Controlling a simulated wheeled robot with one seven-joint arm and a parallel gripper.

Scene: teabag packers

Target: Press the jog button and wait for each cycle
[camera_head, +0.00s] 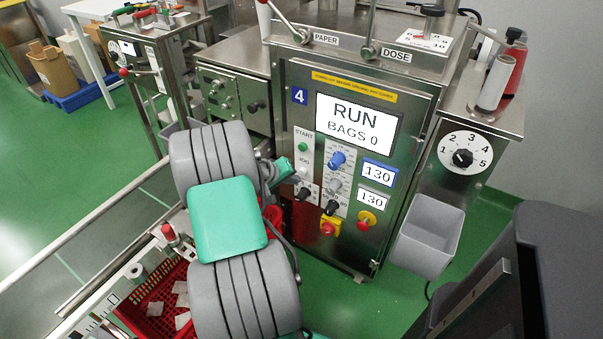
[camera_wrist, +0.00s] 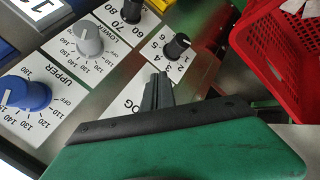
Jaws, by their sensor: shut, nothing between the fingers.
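The packing machine (camera_head: 345,230) stands in front of me, and its screen (camera_head: 355,128) reads RUN, BAGS 0. A green START button (camera_head: 303,147) sits on the left of its panel. The JOG label plate (camera_wrist: 128,104) is just below START, and the jog button itself is hidden behind my fingers in the wrist view. My gripper (camera_wrist: 160,88) is shut and empty, with its fingertips over the JOG plate. In the head view my gripper (camera_head: 294,173) points at the panel beside JOG. I cannot tell whether the tips touch the button.
Near the fingertips are a black selector knob (camera_wrist: 176,46), a grey LOWER knob (camera_wrist: 88,40) and a blue UPPER knob (camera_wrist: 25,93). A red emergency stop (camera_head: 363,224) is lower right.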

